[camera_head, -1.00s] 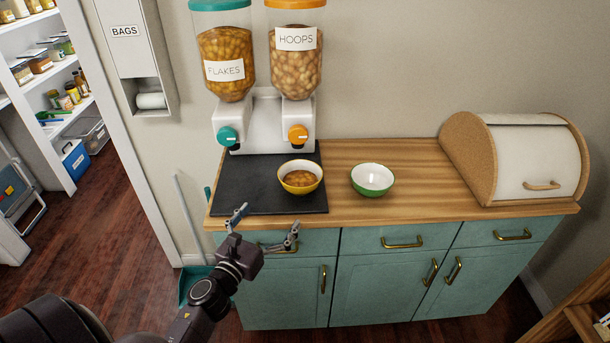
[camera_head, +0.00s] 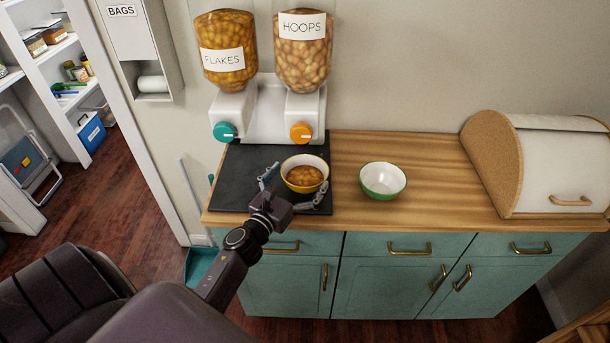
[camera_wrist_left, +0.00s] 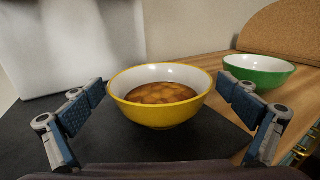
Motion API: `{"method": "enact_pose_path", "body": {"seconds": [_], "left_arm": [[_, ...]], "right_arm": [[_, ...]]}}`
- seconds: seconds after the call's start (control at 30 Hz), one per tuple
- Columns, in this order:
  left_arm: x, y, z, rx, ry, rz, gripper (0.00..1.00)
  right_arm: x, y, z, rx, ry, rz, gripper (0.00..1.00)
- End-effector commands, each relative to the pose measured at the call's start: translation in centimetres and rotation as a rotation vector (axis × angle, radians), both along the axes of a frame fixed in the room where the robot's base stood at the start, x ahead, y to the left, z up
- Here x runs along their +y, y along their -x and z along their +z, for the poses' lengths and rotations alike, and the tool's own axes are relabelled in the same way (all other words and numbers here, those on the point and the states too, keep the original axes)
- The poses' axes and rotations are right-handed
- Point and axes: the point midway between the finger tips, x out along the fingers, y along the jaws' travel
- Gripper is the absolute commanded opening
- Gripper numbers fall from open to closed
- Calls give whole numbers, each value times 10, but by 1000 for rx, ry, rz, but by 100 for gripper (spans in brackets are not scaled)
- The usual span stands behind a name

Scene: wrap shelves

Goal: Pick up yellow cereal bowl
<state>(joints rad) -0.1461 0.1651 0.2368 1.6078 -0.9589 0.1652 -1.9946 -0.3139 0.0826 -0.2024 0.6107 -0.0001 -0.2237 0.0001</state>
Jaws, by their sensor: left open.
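The yellow cereal bowl (camera_head: 305,174) is white inside and holds brown cereal. It stands upright on the black mat (camera_head: 234,179), in front of the dispenser. It also shows in the left wrist view (camera_wrist_left: 160,98), centred between the fingers. My left gripper (camera_head: 293,187) is open, with one finger at the bowl's left and the other at its front right. In the left wrist view the fingers (camera_wrist_left: 162,117) are spread on either side of the bowl, with visible gaps, and seem not to touch it. My right gripper is not in view.
A green bowl (camera_head: 382,180), empty and white inside, stands to the right on the wooden counter (camera_head: 440,190). The two-hopper cereal dispenser (camera_head: 268,106) is close behind the yellow bowl. A bread box (camera_head: 540,165) sits at the counter's right end. Counter between green bowl and bread box is clear.

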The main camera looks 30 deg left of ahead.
Motion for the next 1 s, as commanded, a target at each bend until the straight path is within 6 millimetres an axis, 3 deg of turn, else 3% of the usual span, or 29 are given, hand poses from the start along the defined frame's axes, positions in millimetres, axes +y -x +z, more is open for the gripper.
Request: {"method": "enact_pose_path", "body": {"seconds": [0.2, 0.47, 0.87, 1.0], "left_arm": [[2, -22, 1, 0, 1, 1, 100], [2, -24, 0, 1, 1, 0, 100], [2, -24, 0, 0, 1, 0, 58], [2, -24, 1, -2, 1, 0, 58]], "right_arm": [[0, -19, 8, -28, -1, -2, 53], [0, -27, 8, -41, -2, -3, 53], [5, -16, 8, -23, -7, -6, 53], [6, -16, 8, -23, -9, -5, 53]]}}
